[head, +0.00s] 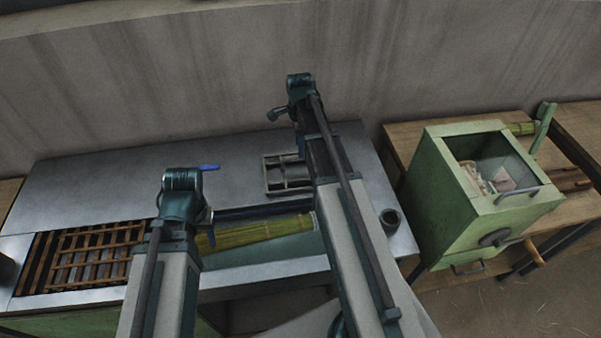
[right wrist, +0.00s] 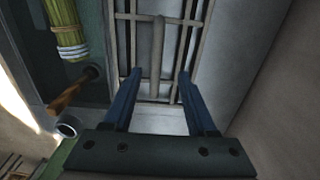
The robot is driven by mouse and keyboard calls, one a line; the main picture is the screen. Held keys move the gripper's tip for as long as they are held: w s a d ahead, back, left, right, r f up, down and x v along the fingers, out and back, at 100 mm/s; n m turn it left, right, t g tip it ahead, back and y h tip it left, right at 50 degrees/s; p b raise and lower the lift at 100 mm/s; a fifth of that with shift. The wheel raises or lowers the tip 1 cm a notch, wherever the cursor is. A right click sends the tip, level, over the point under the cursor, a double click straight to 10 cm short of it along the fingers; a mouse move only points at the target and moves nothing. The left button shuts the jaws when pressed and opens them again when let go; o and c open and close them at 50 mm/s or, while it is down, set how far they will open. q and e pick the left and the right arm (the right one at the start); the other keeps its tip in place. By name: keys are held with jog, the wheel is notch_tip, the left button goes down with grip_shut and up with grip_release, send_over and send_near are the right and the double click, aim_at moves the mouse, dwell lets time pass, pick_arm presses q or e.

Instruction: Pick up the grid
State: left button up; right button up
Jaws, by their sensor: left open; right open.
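A grey metal grid (head: 285,187) with a rectangular frame and thin bars lies on the metal worktop, partly hidden by my right arm in the head view. In the right wrist view the grid (right wrist: 157,50) fills the upper middle. My right gripper (right wrist: 159,74) is open, its two blue fingers apart and pointing at the grid, with nothing between them. Whether the fingertips touch the grid cannot be told. My left gripper (head: 209,167) is largely hidden behind its wrist; a blue finger shows above the worktop, left of the grid.
A green-yellow broom bundle (head: 262,231) lies in the trough in front of the grid. A brown slatted rack (head: 95,254) is at the left. A dark cup (head: 390,218) stands near the worktop's right end. A green box (head: 450,205) is on a wooden table at right.

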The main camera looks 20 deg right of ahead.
jog(key=b, duration=0.5)
send_over(301, 163)
jog(key=s+a, duration=0.1)
jog(key=s, duration=0.1)
notch_tip(301, 163, down, 5)
jog(key=shift+s+f, duration=0.1)
jog(key=shift+f, duration=0.05)
grip_shut()
jog(key=shift+a, duration=0.1)
dwell(0.8)
